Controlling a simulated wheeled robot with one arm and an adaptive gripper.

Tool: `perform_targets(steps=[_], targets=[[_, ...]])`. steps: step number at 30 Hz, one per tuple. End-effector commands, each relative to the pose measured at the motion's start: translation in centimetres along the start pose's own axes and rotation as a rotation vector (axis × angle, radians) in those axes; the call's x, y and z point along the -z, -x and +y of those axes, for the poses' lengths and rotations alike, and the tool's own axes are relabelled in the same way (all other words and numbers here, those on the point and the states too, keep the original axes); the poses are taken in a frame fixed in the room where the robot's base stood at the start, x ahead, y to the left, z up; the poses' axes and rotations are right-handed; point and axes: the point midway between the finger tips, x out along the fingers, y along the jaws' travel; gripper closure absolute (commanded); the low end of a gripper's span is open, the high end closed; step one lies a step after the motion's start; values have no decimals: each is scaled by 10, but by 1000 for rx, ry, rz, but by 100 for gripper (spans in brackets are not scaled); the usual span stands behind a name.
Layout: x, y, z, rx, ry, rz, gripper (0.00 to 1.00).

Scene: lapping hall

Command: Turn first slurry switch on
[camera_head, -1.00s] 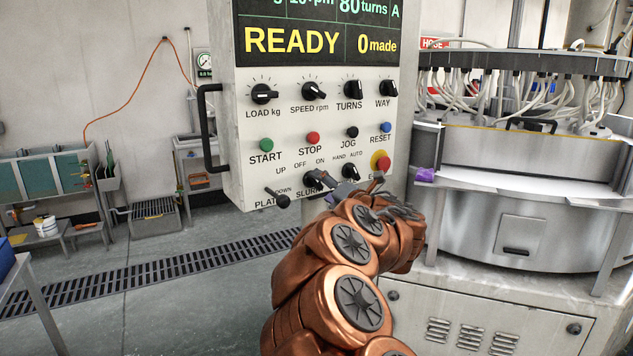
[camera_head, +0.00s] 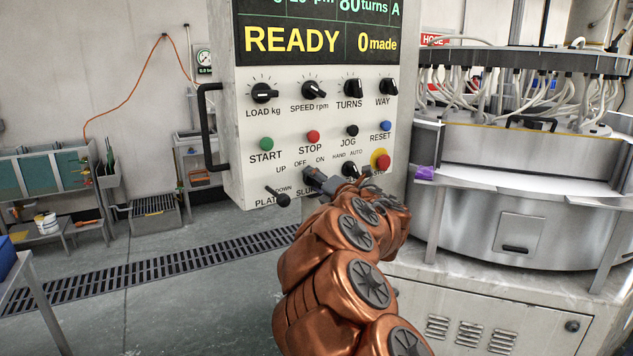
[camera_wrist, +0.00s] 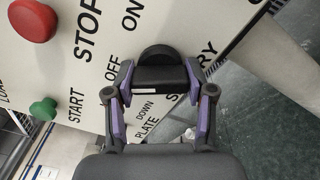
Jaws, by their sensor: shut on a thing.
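The slurry switch (camera_wrist: 158,52) is a black rotary knob low on the white control panel (camera_head: 225,130), under the OFF and ON marks. In the wrist view its bar sits between the purple-edged fingers of my gripper (camera_wrist: 160,80), which is shut on it from both sides. In the head view my gripper (camera_head: 322,184) reaches the switch from the lower right and covers most of it and part of its SLURRY label. The knob's exact pointing is hard to tell.
The black plate lever (camera_head: 278,197) is close at left, and the HAND/AUTO knob (camera_head: 350,169) and red emergency button (camera_head: 381,160) are close at right. A black handle (camera_head: 208,130) stands on the panel's left edge. The lapping machine (camera_head: 520,215) is at right.

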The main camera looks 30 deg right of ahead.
Motion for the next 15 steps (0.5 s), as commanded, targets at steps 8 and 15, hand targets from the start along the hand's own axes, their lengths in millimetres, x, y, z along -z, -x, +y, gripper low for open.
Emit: perform_targets(steps=[8,15], targets=[[0,0,-1,1,0,0,81],[0,0,0,1,-31,0,81]])
